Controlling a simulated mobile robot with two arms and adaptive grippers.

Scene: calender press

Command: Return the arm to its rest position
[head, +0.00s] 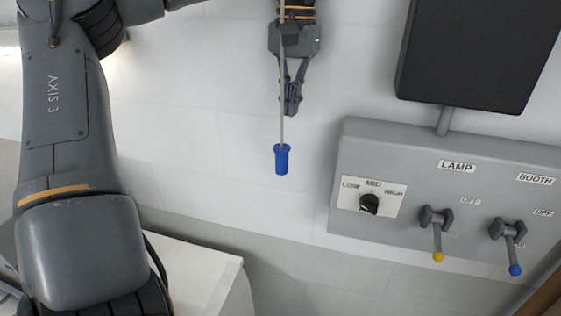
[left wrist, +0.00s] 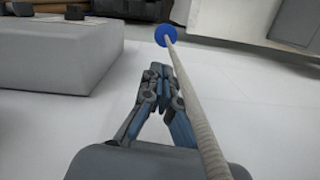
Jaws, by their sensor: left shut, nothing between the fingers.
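My left gripper (head: 291,108) is in the upper middle of the head view, pointing down, with its fingers together and nothing between them. It also shows in the left wrist view (left wrist: 162,75), with its fingertips closed. A pull cord (head: 282,80) with a blue handle (head: 281,159) hangs in front of the gripper in the head view. In the left wrist view, the cord (left wrist: 195,100) runs beside the fingers to the blue end (left wrist: 165,36). The handle is outside the fingers. My right gripper is in neither view.
A grey control panel (head: 345,150) at right carries a LOW-MID-HIGH knob (head: 369,204), a yellow-tipped lever (head: 437,240) marked LAMP and a blue-tipped lever (head: 510,247) marked BOOTH. A dark screen (head: 475,50) stands above it. A pale box (head: 205,275) is at lower left.

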